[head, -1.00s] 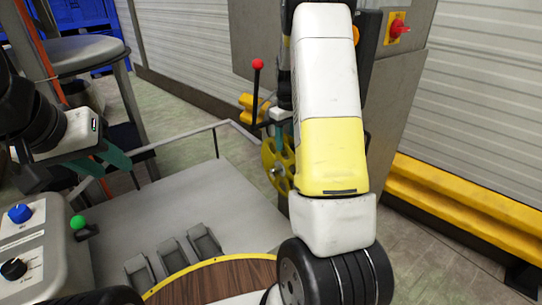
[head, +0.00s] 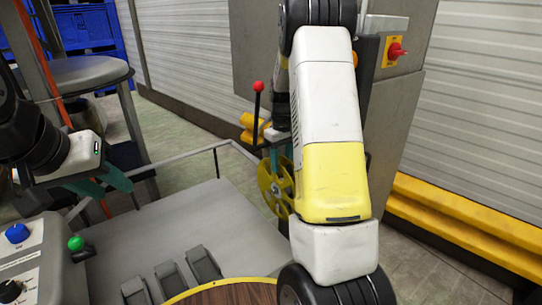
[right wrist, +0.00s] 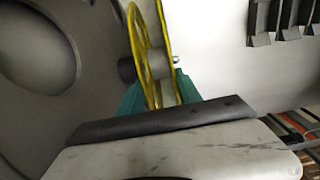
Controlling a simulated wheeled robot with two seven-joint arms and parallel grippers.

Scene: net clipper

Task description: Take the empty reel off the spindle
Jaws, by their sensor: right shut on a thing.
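The yellow reel (head: 277,186) shows in the head view beside the grey machine, partly hidden by my right arm. The teal fingers of my right gripper (right wrist: 158,94) are shut on the reel, one on each side. I cannot tell how far the reel sits on the spindle. My left gripper (head: 102,186) is far left, empty, its teal fingers apart.
A red-knobbed lever (head: 258,88) stands just above the reel. A large grey disc (right wrist: 40,60) lies close left in the wrist view. A red switch (head: 397,50) is on the cabinet. A grey platform (head: 190,225) with pedals and a thin rail lies below.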

